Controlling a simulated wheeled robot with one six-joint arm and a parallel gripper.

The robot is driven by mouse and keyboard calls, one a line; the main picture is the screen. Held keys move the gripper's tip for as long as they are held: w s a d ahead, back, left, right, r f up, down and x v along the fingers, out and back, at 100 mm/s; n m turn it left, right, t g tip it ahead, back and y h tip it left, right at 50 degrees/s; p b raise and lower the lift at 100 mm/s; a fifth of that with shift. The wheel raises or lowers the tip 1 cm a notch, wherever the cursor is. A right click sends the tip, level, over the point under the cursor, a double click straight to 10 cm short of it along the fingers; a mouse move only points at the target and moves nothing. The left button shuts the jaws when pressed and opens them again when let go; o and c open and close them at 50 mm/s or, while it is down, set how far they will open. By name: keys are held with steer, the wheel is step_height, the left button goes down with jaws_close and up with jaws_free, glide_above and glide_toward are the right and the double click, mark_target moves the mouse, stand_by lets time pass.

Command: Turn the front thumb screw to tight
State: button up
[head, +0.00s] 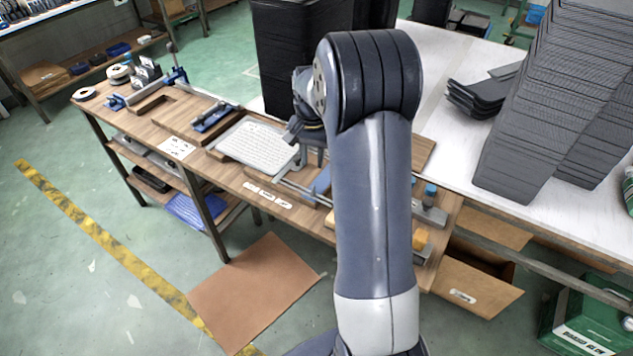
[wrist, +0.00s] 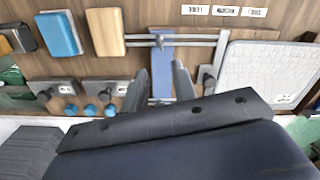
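In the wrist view, a small metallic thumb screw (wrist: 160,41) sits on a pair of metal rails (wrist: 195,41) near the bench's labelled edge. Which way it is turned is too small to tell. A blue panel (wrist: 161,62) lies across below the rails. My gripper (wrist: 161,72) is open, its two dark fingers apart above the blue panel, with nothing between them. The thumb screw shows beyond the fingertips, apart from them. In the head view, my gripper (head: 312,155) hangs over the wooden bench (head: 228,177), left of the blue panel (head: 322,181), partly hidden by my arm.
A pale textured tray panel (wrist: 262,72) lies right of the gripper. A dark knob (wrist: 207,78) stands close beside the right finger. A tan block (wrist: 104,32) and blue block (wrist: 59,35) lie left. Dark stacked trays (head: 550,100) stand at right in the head view.

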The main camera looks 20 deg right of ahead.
mark_target(313, 189)
step_height(313, 189, down, 11)
steer(key=shift+r+p, duration=0.2)
steer(key=shift+p, duration=0.35)
steer(key=shift+c, duration=0.5)
jaws_close()
